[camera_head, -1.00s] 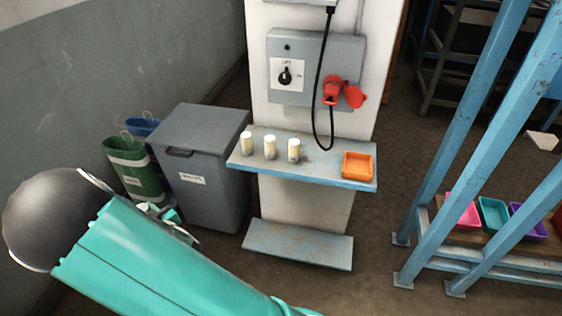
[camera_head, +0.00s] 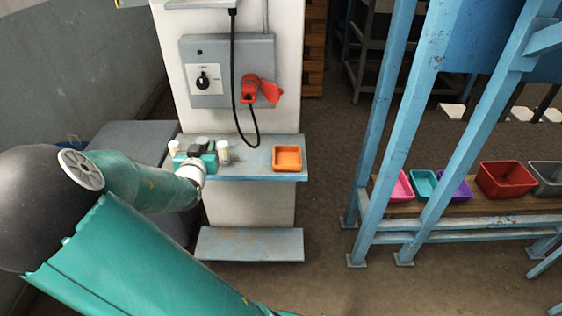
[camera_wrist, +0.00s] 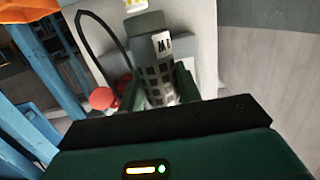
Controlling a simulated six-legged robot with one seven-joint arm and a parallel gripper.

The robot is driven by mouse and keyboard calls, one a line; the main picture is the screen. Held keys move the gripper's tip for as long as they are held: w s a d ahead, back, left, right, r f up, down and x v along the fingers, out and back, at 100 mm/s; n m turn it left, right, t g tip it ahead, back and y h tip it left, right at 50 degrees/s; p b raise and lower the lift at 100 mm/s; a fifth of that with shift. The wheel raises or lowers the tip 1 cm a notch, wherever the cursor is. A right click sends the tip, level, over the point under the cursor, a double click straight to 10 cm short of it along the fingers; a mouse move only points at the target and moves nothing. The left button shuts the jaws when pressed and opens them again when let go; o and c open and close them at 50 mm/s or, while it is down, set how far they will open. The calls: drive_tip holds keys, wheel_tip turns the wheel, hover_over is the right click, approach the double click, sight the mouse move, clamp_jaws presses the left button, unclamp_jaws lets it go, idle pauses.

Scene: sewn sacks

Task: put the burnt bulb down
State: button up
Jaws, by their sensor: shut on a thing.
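My gripper (camera_head: 196,160) is at the front left of the blue-grey shelf (camera_head: 255,176), among the pale cylinders. In the wrist view its green fingers (camera_wrist: 164,86) are shut on a grey cylinder with dark squares and a white label, which I take to be the burnt bulb (camera_wrist: 157,78). In the head view a dark top (camera_head: 201,142) shows behind the gripper. I cannot tell whether the held thing touches the shelf.
A pale cylinder (camera_head: 223,153) stands just right of my gripper; another (camera_head: 173,147) is partly hidden at left. An orange tray (camera_head: 287,158) sits at the shelf's right, with bare shelf between. A switch box (camera_head: 228,70) with a hanging cable is above.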

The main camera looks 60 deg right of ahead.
drive_tip(key=s+d+r+m+g+h, duration=0.25)
drive_tip(key=s+d+m+g, duration=0.3)
drive_tip(key=s+d, duration=0.55)
drive_tip(key=shift+n+g+y, duration=0.35)
drive_tip(key=shift+g, duration=0.1)
drive_tip(key=s+d+f, duration=0.1)
drive_tip(key=d+f, duration=0.2)
drive_tip(key=s+d+f, duration=0.2)
drive_tip(key=d+f, duration=0.1)
drive_tip(key=d, duration=0.1)
drive_tip(key=s+d+f, duration=0.1)
drive_tip(key=d+f, duration=0.2)
drive_tip(key=d, duration=0.1)
drive_tip(key=shift+s+d+f, duration=0.1)
drive_tip(key=shift+s+d, duration=0.05)
drive_tip(key=shift+s, duration=0.2)
drive_tip(key=shift+f, duration=1.5)
drive_tip(key=shift+f, duration=0.15)
drive_tip(key=o, duration=1)
drive_tip(key=shift+c, duration=0.2)
